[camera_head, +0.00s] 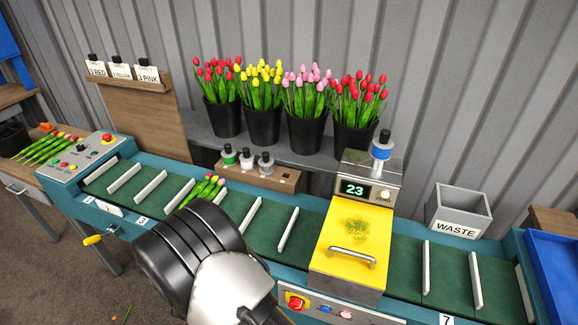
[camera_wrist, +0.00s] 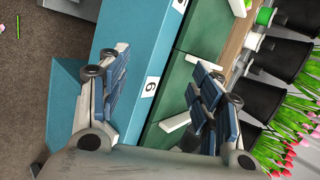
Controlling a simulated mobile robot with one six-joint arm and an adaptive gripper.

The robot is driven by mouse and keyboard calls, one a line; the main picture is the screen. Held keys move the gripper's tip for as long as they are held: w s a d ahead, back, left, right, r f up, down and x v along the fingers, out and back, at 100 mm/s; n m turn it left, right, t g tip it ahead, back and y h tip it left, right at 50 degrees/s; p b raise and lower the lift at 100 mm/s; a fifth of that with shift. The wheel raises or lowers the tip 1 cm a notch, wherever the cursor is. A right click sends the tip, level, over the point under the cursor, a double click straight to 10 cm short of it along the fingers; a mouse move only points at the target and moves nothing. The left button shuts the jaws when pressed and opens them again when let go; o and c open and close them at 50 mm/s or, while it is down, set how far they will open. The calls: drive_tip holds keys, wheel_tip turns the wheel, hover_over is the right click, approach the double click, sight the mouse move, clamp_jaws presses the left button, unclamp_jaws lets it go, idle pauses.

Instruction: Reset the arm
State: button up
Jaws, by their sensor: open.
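My arm stands in front of the green conveyor in the head view, and its black and silver wrist hides the belt behind it. My gripper (camera_wrist: 158,88) shows in the wrist view with its two blue-padded fingers wide apart and nothing between them. Its fingers are hidden in the head view. Behind the gap I see the belt's teal side with a label "6" and the green belt (camera_wrist: 181,92) with white dividers. A few red-tipped tulips (camera_head: 207,188) lie on the belt just behind my arm in the head view.
A yellow-covered machine (camera_head: 345,241) reading "23" straddles the belt to the right of my arm. A grey waste bin (camera_head: 460,211) stands further right. Black buckets of tulips (camera_head: 307,133) stand on the shelf behind. A control panel (camera_head: 80,155) is at the belt's left end.

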drive_tip(key=w+d+r+n+g+y, duration=0.1)
drive_tip(key=d+r+n+y, duration=0.15)
drive_tip(key=r, duration=0.65)
drive_tip(key=w+d+r+n+g+y, duration=0.1)
drive_tip(key=w+r+n, duration=0.15)
drive_tip(key=r, duration=0.65)
drive_tip(key=s+d+r+n, duration=0.5)
drive_tip(key=d+r, duration=0.3)
drive_tip(key=r, duration=0.2)
drive_tip(key=s+d+r+n+g+h, duration=0.1)
drive_tip(key=s+d+r+n, duration=0.2)
drive_tip(key=s+d, duration=0.8)
drive_tip(key=s+d+r+n+g+h, duration=0.2)
drive_tip(key=s+d+n, duration=0.4)
drive_tip(key=s+d, duration=0.5)
drive_tip(key=shift+s+d+r, duration=0.35)
drive_tip(key=shift+s+r, duration=0.25)
drive_tip(key=shift+s, duration=0.5)
drive_tip(key=shift+h, duration=0.25)
